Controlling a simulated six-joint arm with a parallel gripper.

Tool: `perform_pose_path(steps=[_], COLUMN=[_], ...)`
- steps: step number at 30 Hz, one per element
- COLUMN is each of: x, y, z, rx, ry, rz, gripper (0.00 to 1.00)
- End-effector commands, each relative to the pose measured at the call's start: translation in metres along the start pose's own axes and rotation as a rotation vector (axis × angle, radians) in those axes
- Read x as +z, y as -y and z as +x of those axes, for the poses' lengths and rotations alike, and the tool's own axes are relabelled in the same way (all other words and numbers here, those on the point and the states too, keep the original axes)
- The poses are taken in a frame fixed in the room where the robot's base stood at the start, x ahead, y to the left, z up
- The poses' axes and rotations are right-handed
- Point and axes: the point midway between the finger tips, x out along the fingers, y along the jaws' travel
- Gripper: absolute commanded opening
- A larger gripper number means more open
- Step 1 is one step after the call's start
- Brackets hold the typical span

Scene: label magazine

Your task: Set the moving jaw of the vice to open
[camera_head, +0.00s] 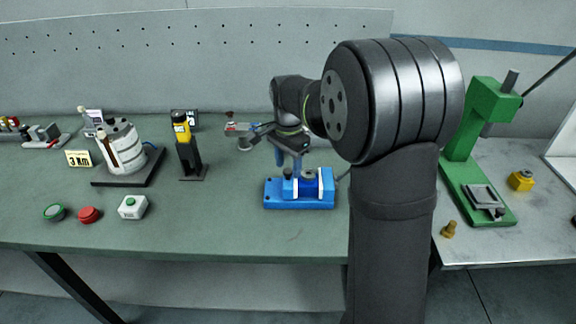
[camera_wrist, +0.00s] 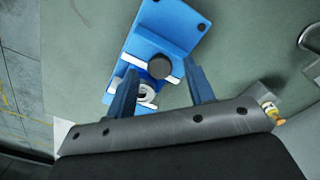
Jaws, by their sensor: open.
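The blue vice (camera_head: 300,200) stands on the green bench below my gripper. It has blue jaw blocks with pale faces and a dark round knob (camera_wrist: 159,67) on top. A grey ring-shaped part (camera_wrist: 147,93) shows near the jaws. I cannot tell surely which block is the moving jaw or how wide the jaw gap is. My gripper (camera_wrist: 162,70) is open, its two blue fingers apart on either side of the vice's upper parts in the wrist view. It holds nothing visible; contact with the vice cannot be told. In the head view my gripper (camera_head: 290,155) is just above the vice.
A yellow-and-black tool (camera_head: 186,150), a white cylindrical device (camera_head: 122,146) and a white button box (camera_head: 132,207) stand left on the bench. Green (camera_head: 54,212) and red (camera_head: 89,214) buttons lie nearby. A green press (camera_head: 462,150) stands right.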

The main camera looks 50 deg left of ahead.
Motion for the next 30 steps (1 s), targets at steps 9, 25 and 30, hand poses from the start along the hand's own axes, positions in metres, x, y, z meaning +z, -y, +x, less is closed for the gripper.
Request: perform_pose_path(steps=[9, 25, 30], x=[0.0, 0.003, 0.017], y=[0.0, 0.002, 0.017], z=[0.009, 0.009, 0.009], rx=[0.0, 0.0, -0.001], ry=[0.0, 0.0, 0.0], rz=[0.0, -0.001, -0.003], gripper=[0.48, 0.0, 0.0])
